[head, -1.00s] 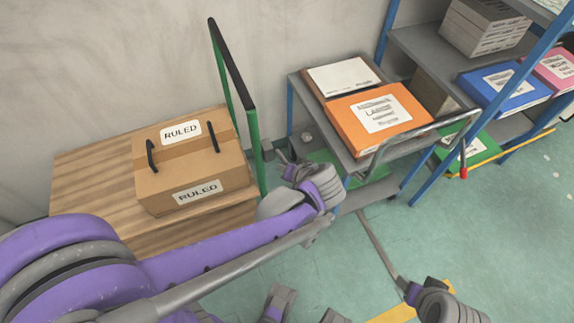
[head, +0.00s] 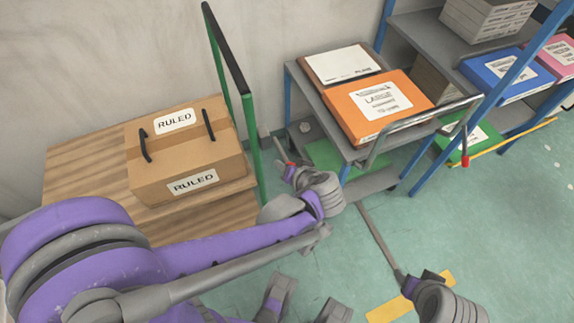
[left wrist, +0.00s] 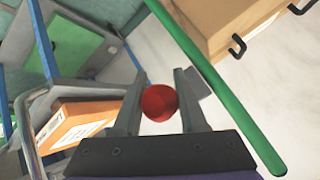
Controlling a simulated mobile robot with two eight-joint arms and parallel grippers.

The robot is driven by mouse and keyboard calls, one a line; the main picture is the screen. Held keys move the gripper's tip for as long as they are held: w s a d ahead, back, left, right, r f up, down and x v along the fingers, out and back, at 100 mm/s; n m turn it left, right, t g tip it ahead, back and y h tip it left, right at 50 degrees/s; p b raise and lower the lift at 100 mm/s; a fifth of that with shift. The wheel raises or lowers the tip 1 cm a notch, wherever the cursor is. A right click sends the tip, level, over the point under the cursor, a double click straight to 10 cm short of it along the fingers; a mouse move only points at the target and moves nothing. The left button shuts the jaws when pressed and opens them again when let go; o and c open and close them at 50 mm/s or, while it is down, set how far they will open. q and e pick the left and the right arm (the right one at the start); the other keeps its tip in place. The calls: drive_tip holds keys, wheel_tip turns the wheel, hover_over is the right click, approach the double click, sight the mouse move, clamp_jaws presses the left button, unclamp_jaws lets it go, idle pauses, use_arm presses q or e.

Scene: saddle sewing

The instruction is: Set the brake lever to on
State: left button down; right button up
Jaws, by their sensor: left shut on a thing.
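The brake lever (head: 279,149) is a thin grey rod with a red end, beside the green post of the wooden platform cart. My left gripper (head: 288,171) is at its red end. In the left wrist view the round red knob (left wrist: 160,103) sits between the two fingers of my left gripper (left wrist: 160,98), which is shut on it. The foot of the lever is partly hidden. My right gripper (head: 405,282) is low at the right in the head view; its fingers are too small and dark to tell open from shut.
The wooden platform cart (head: 80,165) carries a cardboard box (head: 185,160) marked RULED. A blue-framed shelf (head: 428,45) is behind.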

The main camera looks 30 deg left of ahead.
use_arm(q)
drive_tip(key=c, duration=0.7)
unclamp_jaws()
drive_tip(key=shift+w+a, duration=0.1)
drive_tip(key=shift+o, duration=1.2)
drive_tip(key=p+v, duration=0.2)
drive_tip(key=v, duration=0.8)
drive_tip(key=shift+d+r, duration=0.2)
drive_tip(key=shift+d, duration=0.1)
